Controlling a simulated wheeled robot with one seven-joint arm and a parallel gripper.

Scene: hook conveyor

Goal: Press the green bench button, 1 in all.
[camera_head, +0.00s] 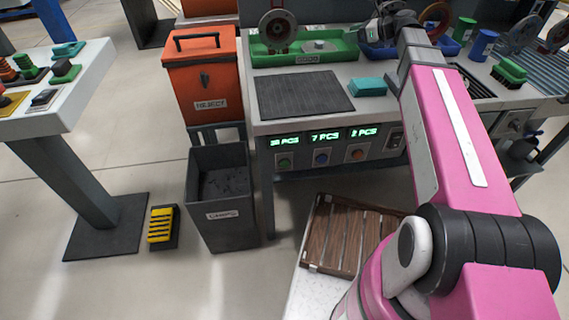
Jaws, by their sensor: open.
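The green bench button (284,162) is the left one of three round buttons on the bench's front panel, under a display reading about 38 PCS. A blue button (321,158) sits right of it and an orange-red button (358,154) farther right. My gripper (376,28) is at the top of the view, over the back of the bench near the green tray. It is small and dark there, open, well above and right of the green button, and not touching it. My pink arm hides part of the bench's right side.
The bench top (390,104) holds a dark mat (304,93), a teal block (368,87) and a green GOOD tray (268,60) with a metal disc. A CHIPS bin (222,214) and an orange REJECT bin (201,85) stand left. A wooden slatted platform (348,236) lies in front.

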